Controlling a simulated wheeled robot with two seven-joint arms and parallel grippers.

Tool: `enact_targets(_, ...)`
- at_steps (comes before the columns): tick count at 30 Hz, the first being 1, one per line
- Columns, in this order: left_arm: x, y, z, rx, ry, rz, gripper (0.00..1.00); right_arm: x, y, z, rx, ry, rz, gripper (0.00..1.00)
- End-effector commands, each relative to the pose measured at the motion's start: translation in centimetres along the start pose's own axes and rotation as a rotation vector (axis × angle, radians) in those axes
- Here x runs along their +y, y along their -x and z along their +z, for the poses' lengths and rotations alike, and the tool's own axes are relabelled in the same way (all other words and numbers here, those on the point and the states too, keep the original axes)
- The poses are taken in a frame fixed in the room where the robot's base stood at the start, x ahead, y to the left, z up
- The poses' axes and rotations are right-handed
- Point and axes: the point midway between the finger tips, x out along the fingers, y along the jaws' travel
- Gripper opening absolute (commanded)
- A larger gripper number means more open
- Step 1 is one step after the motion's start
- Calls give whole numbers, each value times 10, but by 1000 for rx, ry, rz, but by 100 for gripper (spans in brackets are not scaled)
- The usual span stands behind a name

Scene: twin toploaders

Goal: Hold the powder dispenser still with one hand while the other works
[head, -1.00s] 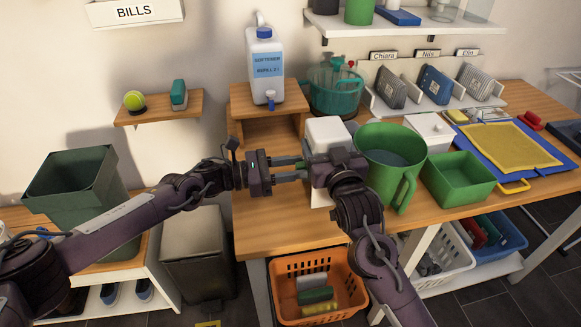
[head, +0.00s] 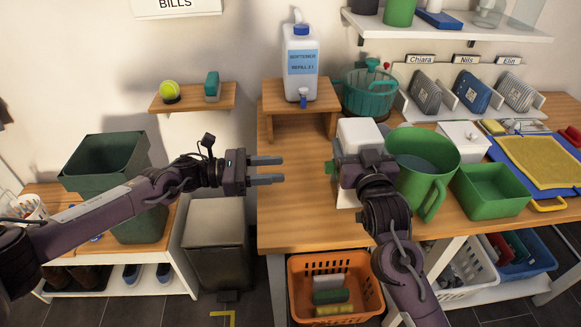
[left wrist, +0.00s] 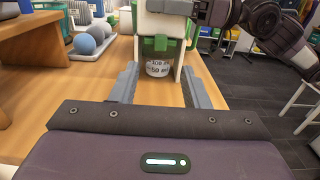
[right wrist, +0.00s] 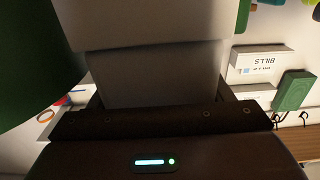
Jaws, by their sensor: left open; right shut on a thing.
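The powder dispenser (head: 360,130) is a white box with green parts, standing on the wooden table; it also shows in the left wrist view (left wrist: 160,22). A small clear cup (left wrist: 158,68) with measuring marks sits in its lower opening. My right gripper (head: 352,165) is shut on the dispenser's body, which fills the middle of the right wrist view (right wrist: 150,75); its fingertips are mostly hidden in the head view. My left gripper (head: 282,169) is open and empty, to the left of the dispenser, with a gap between. Its fingers point at the dispenser's cup side.
A green jug (head: 425,160) and a green tub (head: 490,188) stand right of the dispenser. A softener bottle (head: 300,65) stands on a wooden riser (head: 275,95) behind. An orange basket (head: 335,290) sits below the table. The table's left front is clear.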

Motion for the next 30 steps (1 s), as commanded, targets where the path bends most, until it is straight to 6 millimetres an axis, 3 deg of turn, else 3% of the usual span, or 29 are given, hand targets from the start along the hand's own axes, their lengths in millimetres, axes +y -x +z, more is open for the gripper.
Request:
enact_targets(14,0,8,0,0,0,0,42,0,0,-1,2,0,0,37)
enact_targets(30,0,51,0,1,1,1,42,0,0,-1,2,0,0,37)
